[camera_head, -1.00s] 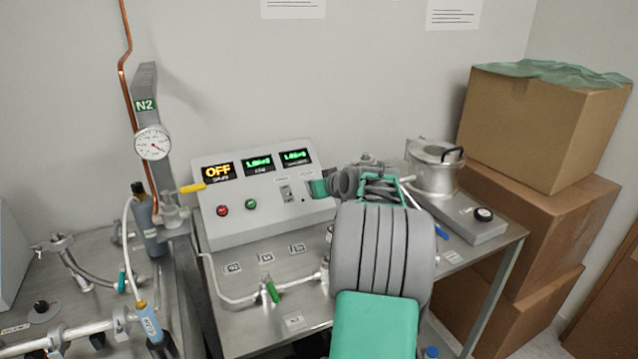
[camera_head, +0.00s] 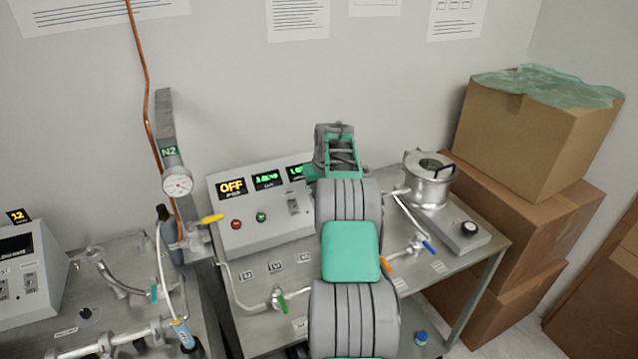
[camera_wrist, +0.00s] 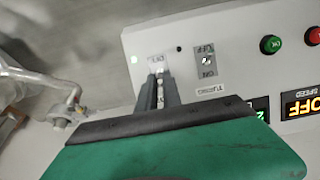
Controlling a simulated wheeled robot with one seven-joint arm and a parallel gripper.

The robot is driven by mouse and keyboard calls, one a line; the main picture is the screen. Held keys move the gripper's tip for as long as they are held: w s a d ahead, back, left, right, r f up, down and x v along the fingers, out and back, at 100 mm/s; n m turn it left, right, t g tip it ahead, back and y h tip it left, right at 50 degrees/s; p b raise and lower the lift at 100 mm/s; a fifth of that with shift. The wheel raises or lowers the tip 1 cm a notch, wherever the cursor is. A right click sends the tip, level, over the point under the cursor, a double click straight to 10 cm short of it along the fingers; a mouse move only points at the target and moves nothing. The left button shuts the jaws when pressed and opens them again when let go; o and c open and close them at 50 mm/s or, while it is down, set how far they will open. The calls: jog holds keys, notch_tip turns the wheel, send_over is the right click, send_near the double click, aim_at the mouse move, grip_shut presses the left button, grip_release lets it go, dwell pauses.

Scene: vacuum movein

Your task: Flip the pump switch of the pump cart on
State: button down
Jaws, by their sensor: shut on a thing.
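The pump cart (camera_head: 250,291) is a steel table with a light grey control box (camera_head: 262,230). Its speed display (camera_head: 231,187) reads OFF in orange. In the wrist view, rotated there, a small pump switch plate (camera_wrist: 157,60) marked OFF sits beside the turbo switch (camera_wrist: 207,62). My gripper (camera_wrist: 160,82) has its narrow fingers at that plate, shut on the small light switch lever. The fingers cover the lower plate and any label under it. In the head view my arm hides this switch and the fingertips. The turbo switch also shows there (camera_head: 293,205).
Red (camera_head: 236,224) and green (camera_head: 261,217) buttons sit on the box. A metal chamber (camera_head: 429,180) stands on the cart's right. Valves with green (camera_head: 283,303), blue and orange handles lie along the cart's piping. Cardboard boxes (camera_head: 535,140) stand at right; a gas pipe and gauge (camera_head: 177,181) at left.

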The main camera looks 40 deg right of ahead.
dwell(0.4)
jog(key=c, duration=1.5)
grip_release()
jog(key=shift+w, duration=0.1)
jog(key=b+v, duration=0.1)
jog(key=v, duration=0.6)
jog(key=shift+d+r+b, duration=0.1)
jog(key=shift+r+b, duration=0.2)
jog(key=shift+r, duration=0.1)
